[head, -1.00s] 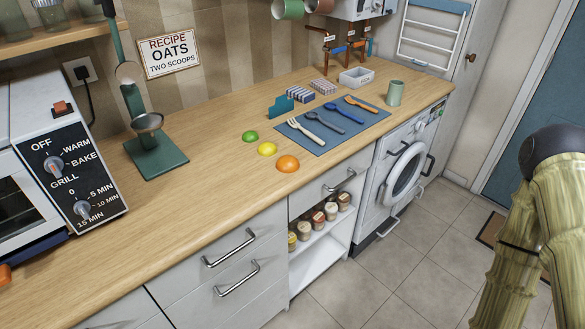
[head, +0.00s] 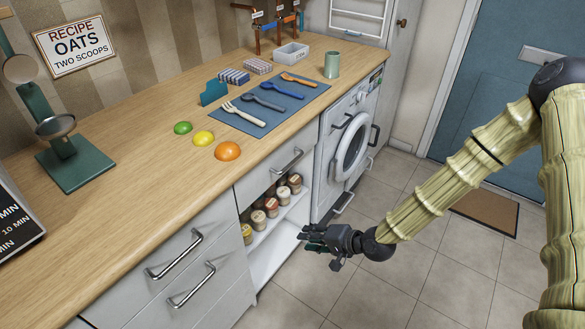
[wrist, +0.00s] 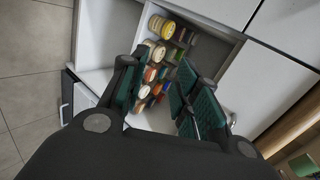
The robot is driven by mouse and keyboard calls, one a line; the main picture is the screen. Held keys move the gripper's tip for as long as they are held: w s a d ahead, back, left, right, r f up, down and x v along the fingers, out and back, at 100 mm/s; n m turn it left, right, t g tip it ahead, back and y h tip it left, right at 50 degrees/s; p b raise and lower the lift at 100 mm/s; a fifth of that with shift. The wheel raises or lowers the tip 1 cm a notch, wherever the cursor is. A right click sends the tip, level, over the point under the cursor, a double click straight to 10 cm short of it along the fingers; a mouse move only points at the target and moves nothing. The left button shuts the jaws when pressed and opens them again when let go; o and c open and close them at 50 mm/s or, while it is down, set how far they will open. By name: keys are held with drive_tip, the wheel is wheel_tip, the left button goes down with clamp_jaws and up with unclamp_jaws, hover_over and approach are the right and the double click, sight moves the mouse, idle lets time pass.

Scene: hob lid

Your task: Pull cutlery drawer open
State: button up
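A shut white drawer (head: 262,177) with a bar handle (head: 286,161) sits under the worktop, above an open shelf. Two more shut drawer fronts are at the lower left, an upper one with a handle (head: 174,255) and a lower one with a handle (head: 191,286). No label shows which drawer holds cutlery. My gripper (head: 308,238) is in front of the open shelf, lower than the handle above it and apart from it. In the wrist view my gripper (wrist: 160,88) has its green-padded fingers spread, with nothing between them, facing the shelf of jars.
Several spice jars (head: 271,207) stand in the open shelf (head: 275,250). A washing machine (head: 350,145) stands to its right. The wooden worktop (head: 130,190) holds fruit and a blue mat (head: 300,103) with utensils. The tiled floor (head: 385,270) in front is clear.

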drive_tip(key=w+r+t+y+b, duration=0.1)
drive_tip(key=w+r+t+y, duration=0.1)
drive_tip(key=w+r, duration=0.5)
drive_tip(key=m+t+y+b, duration=0.1)
approach(292, 163)
drive_tip(key=x, duration=1)
drive_tip(key=shift+w+f+p, duration=0.25)
drive_tip(key=shift+w+p, duration=0.05)
drive_tip(key=shift+p, duration=0.1)
drive_tip(key=shift+c, duration=0.4)
clamp_jaws()
